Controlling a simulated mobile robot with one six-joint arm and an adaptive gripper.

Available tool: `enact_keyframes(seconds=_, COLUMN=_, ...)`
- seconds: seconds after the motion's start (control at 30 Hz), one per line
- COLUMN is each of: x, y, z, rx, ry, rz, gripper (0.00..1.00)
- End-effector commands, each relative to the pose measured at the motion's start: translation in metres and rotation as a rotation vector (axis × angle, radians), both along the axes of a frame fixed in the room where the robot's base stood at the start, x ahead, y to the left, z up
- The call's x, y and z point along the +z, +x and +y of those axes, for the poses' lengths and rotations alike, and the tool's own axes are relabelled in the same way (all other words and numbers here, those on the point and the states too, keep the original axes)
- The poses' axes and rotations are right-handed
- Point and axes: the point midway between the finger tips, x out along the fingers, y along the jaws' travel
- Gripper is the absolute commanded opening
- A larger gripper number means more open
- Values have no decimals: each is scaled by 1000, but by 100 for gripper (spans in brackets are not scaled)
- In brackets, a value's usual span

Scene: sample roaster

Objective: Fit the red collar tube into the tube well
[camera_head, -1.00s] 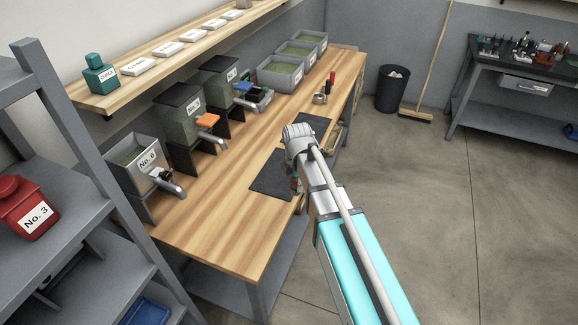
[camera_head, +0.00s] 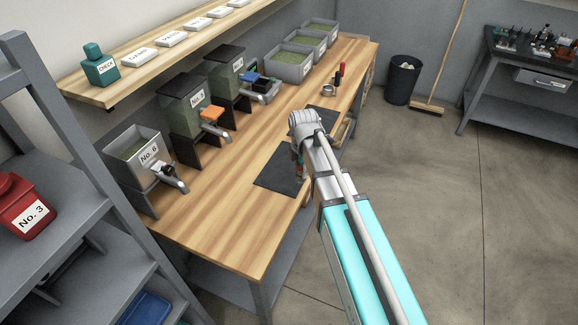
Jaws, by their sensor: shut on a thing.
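My gripper (camera_head: 298,166) is mostly hidden behind my own wrist, low over the bench by the dark mat. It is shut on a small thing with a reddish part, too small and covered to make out. I cannot tell whether this is the red collar tube. I cannot make out the tube well in this view.
The wooden bench (camera_head: 215,225) has a dark mat (camera_head: 275,170) near its front edge. Dispensers, including one marked No. 6 (camera_head: 135,160), line its back. A grey shelf rack (camera_head: 60,125) stands at left. A dark bin (camera_head: 403,82) stands beyond the bench.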

Motion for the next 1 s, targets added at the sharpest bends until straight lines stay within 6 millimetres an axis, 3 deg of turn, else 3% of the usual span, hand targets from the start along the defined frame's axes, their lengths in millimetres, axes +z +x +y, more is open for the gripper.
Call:
enact_keyframes(seconds=0.27, x=7, y=1, z=2, rx=24, ry=0, rz=0, gripper=2)
enact_keyframes(seconds=0.7, x=46, y=-4, z=39, rx=237, ry=0, rz=0, gripper=2)
enact_keyframes(seconds=1.0, x=54, y=-6, z=50, rx=307, ry=0, rz=0, gripper=2)
